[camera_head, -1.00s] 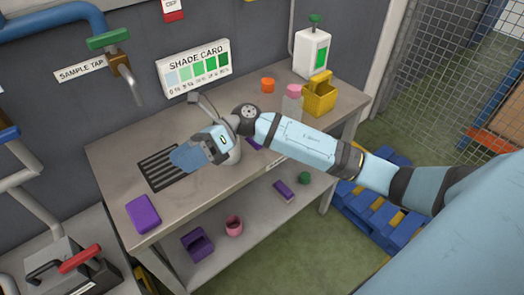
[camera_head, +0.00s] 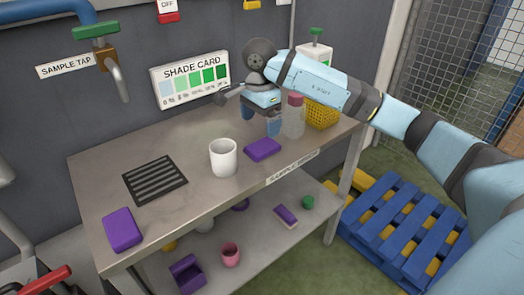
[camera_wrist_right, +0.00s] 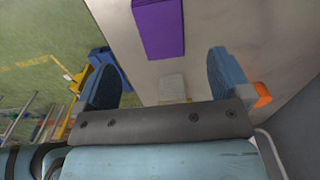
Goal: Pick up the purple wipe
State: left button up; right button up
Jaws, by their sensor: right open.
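Two flat purple pieces lie on the bench: one (camera_head: 262,149) near the middle front edge, right of a white mug, and a thicker one (camera_head: 122,229) at the left front corner. I cannot tell for certain which is the wipe. My right gripper (camera_head: 262,124) is open and empty above the bench, behind the middle purple piece and apart from it. In the right wrist view a purple piece (camera_wrist_right: 158,28) lies at the top, beyond the open fingers (camera_wrist_right: 166,85). My left gripper is not in view.
The white mug (camera_head: 223,157) stands left of the middle purple piece. A pink-capped bottle (camera_head: 294,117) and a yellow basket (camera_head: 323,114) stand right of the gripper. A black grate (camera_head: 155,180) is at left. Several items, including a purple bin (camera_head: 187,272), sit on the lower shelf.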

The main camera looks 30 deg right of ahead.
aim_at(262, 146)
notch_tip(262, 146, down, 3)
jog(key=shift+r, duration=0.15)
jog(key=f, duration=0.3)
jog(key=f+b, duration=0.1)
jog(key=f, duration=0.1)
jog(key=shift+w+d+f, duration=0.1)
jog(key=shift+w+d, duration=0.05)
jog(key=shift+d, duration=0.25)
jog(key=c, duration=1)
